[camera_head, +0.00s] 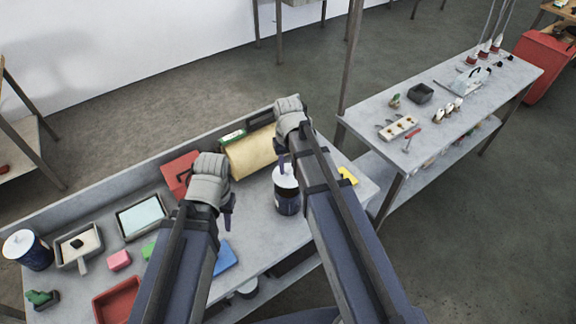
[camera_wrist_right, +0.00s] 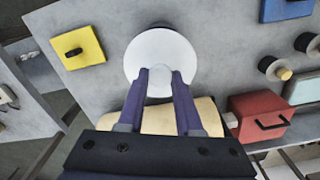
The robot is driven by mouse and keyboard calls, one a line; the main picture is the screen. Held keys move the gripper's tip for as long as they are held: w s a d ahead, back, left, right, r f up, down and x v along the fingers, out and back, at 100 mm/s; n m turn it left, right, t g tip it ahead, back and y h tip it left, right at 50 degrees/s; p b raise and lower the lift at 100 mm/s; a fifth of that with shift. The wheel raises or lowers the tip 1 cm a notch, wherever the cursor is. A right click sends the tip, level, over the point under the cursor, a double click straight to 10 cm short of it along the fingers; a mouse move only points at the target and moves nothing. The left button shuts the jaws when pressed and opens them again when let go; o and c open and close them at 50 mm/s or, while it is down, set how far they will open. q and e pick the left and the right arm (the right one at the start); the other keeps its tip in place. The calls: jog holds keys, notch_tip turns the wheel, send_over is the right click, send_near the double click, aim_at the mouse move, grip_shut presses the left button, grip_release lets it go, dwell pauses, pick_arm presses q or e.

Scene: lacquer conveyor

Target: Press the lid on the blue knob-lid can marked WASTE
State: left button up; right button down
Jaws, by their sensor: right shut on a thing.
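A dark blue can (camera_head: 287,203) stands on the near table with a white lid (camera_head: 285,178) at its top. I cannot tell from here whether the lid is fully seated, and no marking is readable. My right gripper (camera_head: 283,163) points down above the can and is shut on the lid's knob. In the right wrist view the gripper (camera_wrist_right: 159,85) closes around the small white knob at the middle of the round lid (camera_wrist_right: 157,52), which hides the can below. My left gripper (camera_head: 228,212) hangs over the table to the left; its jaw gap is unclear.
Another blue can (camera_head: 32,252) with a white lid stands at the far left. A tan box (camera_head: 250,153) and a red box (camera_head: 178,172) are behind. A yellow block (camera_head: 348,176) lies right of the can, a blue block (camera_head: 224,258) at front left. A second table (camera_head: 440,130) stands right.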

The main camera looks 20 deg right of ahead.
aim_at(288, 176)
jog(key=shift+f+b, duration=2.4)
jog(key=shift+f, duration=0.25)
jog(key=shift+f, duration=0.15)
grip_release()
dwell(0.6)
jog(key=shift+r+p, duration=3.4)
jog(key=shift+r, duration=0.15)
